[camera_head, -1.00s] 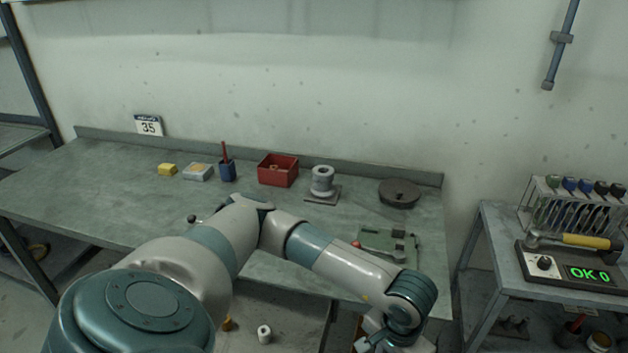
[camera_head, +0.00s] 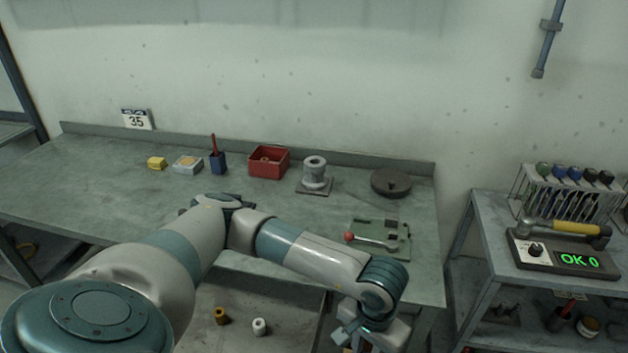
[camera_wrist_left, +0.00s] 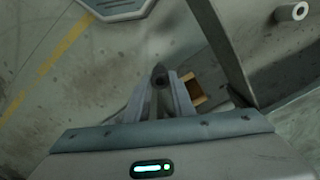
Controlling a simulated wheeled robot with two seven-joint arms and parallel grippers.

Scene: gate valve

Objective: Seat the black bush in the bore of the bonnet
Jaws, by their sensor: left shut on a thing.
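The bonnet appears to be the grey flanged cylinder (camera_head: 315,173) standing upright on a square base at the back of the bench, its round bore facing up. My left arm comes in from the left, and its gripper (camera_head: 368,335) hangs at the bottom, in front of the bench and well away from the bonnet. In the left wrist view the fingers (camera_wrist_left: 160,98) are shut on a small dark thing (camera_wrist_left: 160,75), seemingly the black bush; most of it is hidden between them. My right gripper is not in view.
A brown bush (camera_head: 221,316) and a white bush (camera_head: 259,326) stand on a low grey surface below the bench. A red bin (camera_head: 269,161), a dark disc (camera_head: 391,183) and a green fixture (camera_head: 380,238) are on the bench. A side cart (camera_head: 490,262) stands right.

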